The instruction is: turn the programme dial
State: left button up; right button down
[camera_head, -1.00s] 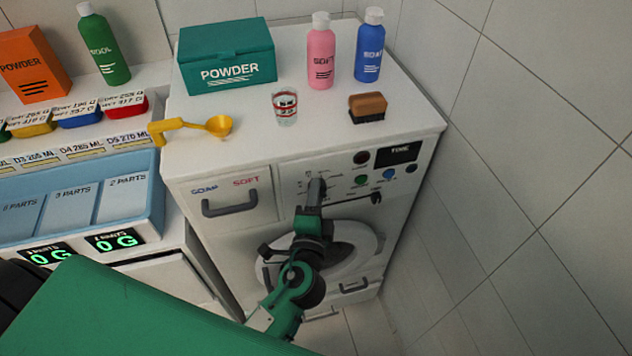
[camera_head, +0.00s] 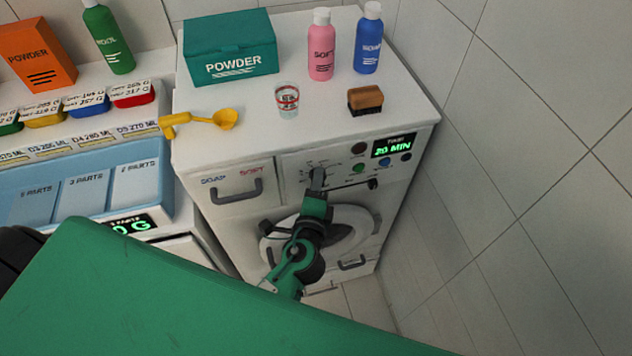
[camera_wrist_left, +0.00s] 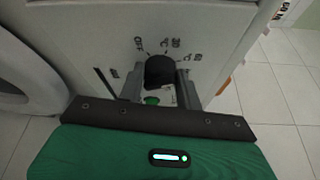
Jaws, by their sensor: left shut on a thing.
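The programme dial (camera_wrist_left: 160,70) is a dark round knob on the washing machine's white front panel, with printed marks around it in the left wrist view. In the head view the dial (camera_head: 318,174) is mostly covered by my left gripper (camera_head: 317,184), which reaches up to it from below. In the left wrist view my left gripper's fingers (camera_wrist_left: 159,86) stand on both sides of the dial and are shut on it. The display (camera_head: 394,146) on the panel is lit green and appears to read 20 MIN. My right gripper is not in view.
The soap drawer handle (camera_head: 237,191) is left of the dial. A tiled wall (camera_head: 510,170) is close on the right.

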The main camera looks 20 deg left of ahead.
pick_arm(q)
jog(key=o, duration=1)
jog(key=f+b+v, duration=0.1)
jog(key=b+v, duration=0.4)
jog(key=v, duration=0.8)
jog(key=shift+s+r, duration=0.4)
jog(key=shift+r, duration=0.1)
jog(key=shift+d, duration=0.1)
